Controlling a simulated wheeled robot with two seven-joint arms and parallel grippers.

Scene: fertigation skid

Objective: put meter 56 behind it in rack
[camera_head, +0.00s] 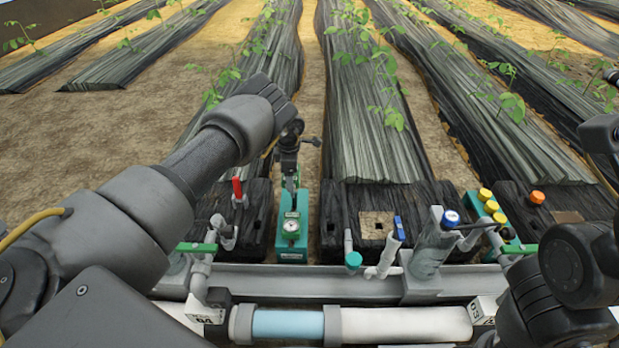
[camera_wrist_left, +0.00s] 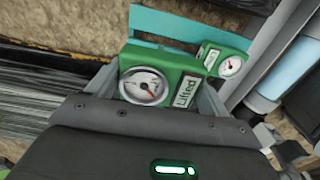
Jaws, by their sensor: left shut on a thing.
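My left gripper (camera_head: 289,168) is shut on a green meter (camera_head: 291,183) above the teal rack (camera_head: 291,257). In the left wrist view the held meter (camera_wrist_left: 168,68) sits between the fingers, its white round dial and a label reading "Lifted" facing the camera. The teal rack (camera_wrist_left: 190,25) runs behind both there. I cannot tell whether the held meter touches the rack. No number 56 is readable.
A red-handled valve (camera_head: 237,188) stands left of the rack. A blue-handled valve (camera_head: 398,228) and a grey filter (camera_head: 432,248) stand to the right. A grey rail (camera_head: 320,279) and a thick pipe (camera_head: 400,324) run along the front. My right arm is at the right edge.

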